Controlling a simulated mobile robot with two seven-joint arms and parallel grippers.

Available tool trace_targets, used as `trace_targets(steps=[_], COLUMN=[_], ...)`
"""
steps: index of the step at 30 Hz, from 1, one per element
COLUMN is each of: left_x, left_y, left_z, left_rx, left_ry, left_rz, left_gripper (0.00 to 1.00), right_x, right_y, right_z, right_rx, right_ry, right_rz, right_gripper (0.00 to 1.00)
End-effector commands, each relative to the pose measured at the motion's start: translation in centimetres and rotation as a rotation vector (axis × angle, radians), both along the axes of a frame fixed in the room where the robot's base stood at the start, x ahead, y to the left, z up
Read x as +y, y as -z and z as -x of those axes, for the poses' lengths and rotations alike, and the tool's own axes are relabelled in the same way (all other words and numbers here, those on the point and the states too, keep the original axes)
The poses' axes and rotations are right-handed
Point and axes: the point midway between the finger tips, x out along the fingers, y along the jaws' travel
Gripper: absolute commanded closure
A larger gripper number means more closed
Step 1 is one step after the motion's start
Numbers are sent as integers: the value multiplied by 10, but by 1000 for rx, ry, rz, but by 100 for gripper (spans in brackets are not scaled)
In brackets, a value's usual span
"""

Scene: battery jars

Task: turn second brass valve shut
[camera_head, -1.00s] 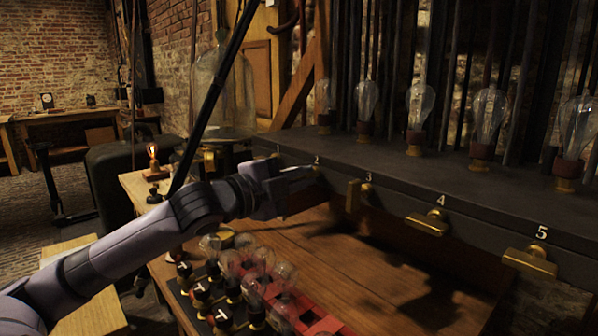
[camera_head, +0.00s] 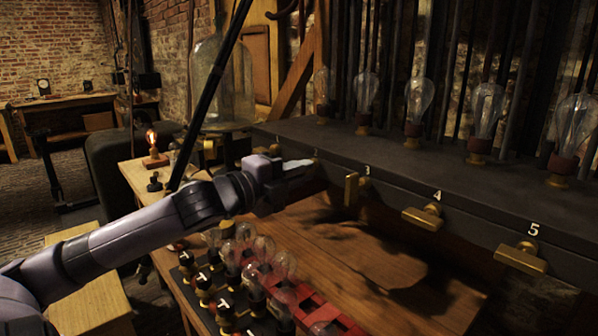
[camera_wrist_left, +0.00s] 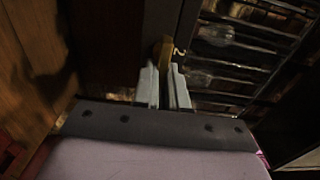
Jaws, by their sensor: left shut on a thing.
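The second brass valve (camera_wrist_left: 166,50) shows in the left wrist view as a bit of brass at the fingertips, beside the number 2 on the dark panel. My left gripper (camera_wrist_left: 164,80) is shut on it there. In the head view my left gripper (camera_head: 304,165) reaches the front face of the dark bench near the 2. Its fingers hide most of this valve, so I cannot tell the angle of its handle. My right gripper is in neither view.
Valve 3 (camera_head: 351,190) stands close to the right with its handle upright. Valves 4 (camera_head: 423,217) and 5 (camera_head: 521,259) have level handles. Glass bulbs (camera_head: 419,99) stand on the bench above. A red rack with bulbs (camera_head: 283,264) sits below my arm.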

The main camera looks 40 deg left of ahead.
Motion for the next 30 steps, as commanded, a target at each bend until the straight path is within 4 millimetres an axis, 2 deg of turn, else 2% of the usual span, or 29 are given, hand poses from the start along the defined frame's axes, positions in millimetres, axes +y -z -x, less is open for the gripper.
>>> trace_targets(steps=[3,4,6,20,30], left_x=[0,0,0,0,3], left_y=[1,1,1,1,1], left_z=[0,0,0,5,32], left_rx=[1,2,1,2,4], left_ry=[0,0,0,1,0], left_rz=[-5,-5,-4,1,2], left_gripper=[100,82,63,63,63], right_x=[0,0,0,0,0], right_y=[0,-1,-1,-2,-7], right_z=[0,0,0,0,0], right_rx=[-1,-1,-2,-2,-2], right_ry=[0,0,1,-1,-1], right_rz=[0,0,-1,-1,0], right_gripper=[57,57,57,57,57])
